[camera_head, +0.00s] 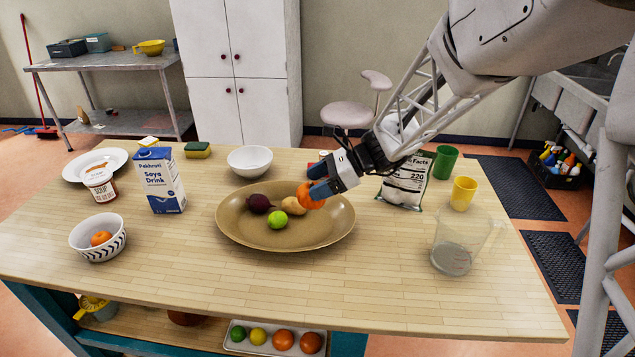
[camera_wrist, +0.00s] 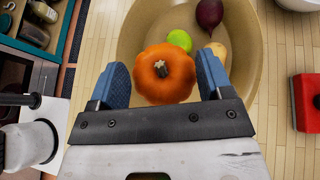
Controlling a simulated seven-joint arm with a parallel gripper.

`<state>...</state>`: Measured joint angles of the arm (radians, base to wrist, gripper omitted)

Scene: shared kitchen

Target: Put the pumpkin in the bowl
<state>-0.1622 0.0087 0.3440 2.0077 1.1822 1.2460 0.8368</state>
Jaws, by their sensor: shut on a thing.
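The orange pumpkin (camera_head: 308,197) is between the blue fingertips of my gripper (camera_head: 316,186), over the right part of a large brown oval dish (camera_head: 240,231). In the wrist view the pumpkin (camera_wrist: 163,74) sits between both fingers (camera_wrist: 160,84), stem toward the camera. My gripper is shut on it. A white bowl (camera_head: 250,160) stands behind the dish and is empty as far as I see. A patterned bowl (camera_head: 98,246) at the front left holds an orange fruit (camera_head: 101,238). Whether the pumpkin touches the dish I cannot tell.
The dish also holds a dark red onion or beet (camera_head: 259,203), a lime (camera_head: 278,220) and a potato (camera_head: 292,206). A soya drink carton (camera_head: 163,182) stands at left. A chips bag (camera_head: 405,183), a yellow cup (camera_head: 463,194) and a clear jug (camera_head: 457,247) stand at right.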

